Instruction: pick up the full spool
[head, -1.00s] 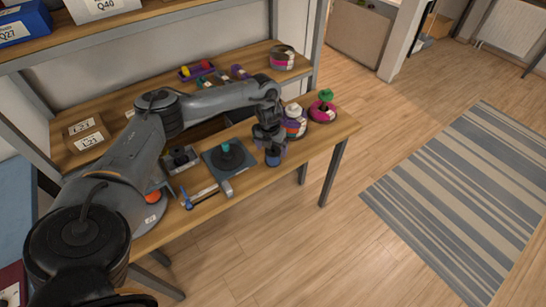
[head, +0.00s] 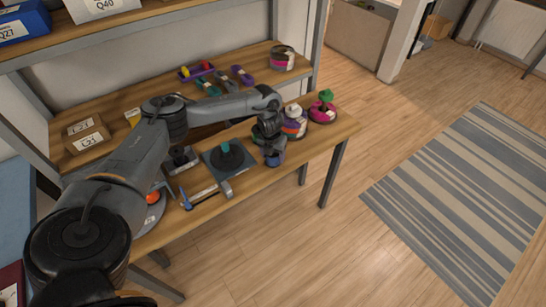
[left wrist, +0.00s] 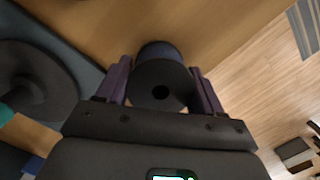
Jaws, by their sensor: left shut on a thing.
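The spool (head: 274,159), wound with dark blue cord, is at the front edge of the workbench, to the right of the square plate. My left gripper (head: 272,150) is over it from above. Whether the spool touches the bench or is lifted cannot be told. My right gripper is not in view.
A dark square plate with a round black disc (head: 228,157) lies just left of the gripper. A multicoloured spool (head: 295,126) and a pink one with a green top (head: 323,110) stand right of it. A hammer (head: 200,196) lies at the front edge.

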